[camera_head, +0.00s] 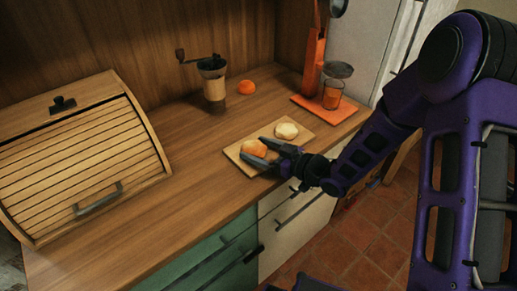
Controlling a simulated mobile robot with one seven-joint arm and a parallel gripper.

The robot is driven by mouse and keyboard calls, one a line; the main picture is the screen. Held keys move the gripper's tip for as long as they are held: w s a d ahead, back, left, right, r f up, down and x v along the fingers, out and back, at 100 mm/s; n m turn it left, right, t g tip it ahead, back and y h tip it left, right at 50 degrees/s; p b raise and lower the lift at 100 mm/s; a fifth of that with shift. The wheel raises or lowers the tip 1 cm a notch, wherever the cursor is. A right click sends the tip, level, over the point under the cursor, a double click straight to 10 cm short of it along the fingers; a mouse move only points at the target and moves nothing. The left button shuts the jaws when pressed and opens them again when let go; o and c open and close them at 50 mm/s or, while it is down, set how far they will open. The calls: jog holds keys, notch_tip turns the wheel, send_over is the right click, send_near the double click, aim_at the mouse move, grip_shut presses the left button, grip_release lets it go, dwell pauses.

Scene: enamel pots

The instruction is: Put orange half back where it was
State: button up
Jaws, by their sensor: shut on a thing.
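An orange half (253,147) is at the left part of a light wooden board (241,164) on the counter. My gripper (255,151) reaches in from the right, low over the board, and is shut on this orange half, with one dark finger on each side of it. Whether the half touches the board cannot be told. A second orange, rounded piece (246,87) lies on the counter farther back, beside the grinder. A pale cream, rounded piece (286,131) lies on the board's far right part.
A wooden grinder (213,82) stands at the back. A glass jar (332,94) and a tall orange object (314,55) stand on an orange tray (326,114) at the back right. A roll-top bread box (85,160) fills the left. The counter between is clear.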

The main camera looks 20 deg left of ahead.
jog(key=shift+f, duration=0.2)
jog(key=o, duration=1.3)
jog(key=shift+r, duration=0.1)
jog(key=shift+r, duration=0.2)
jog(key=shift+p+v, duration=0.55)
jog(key=shift+v, duration=5.45)
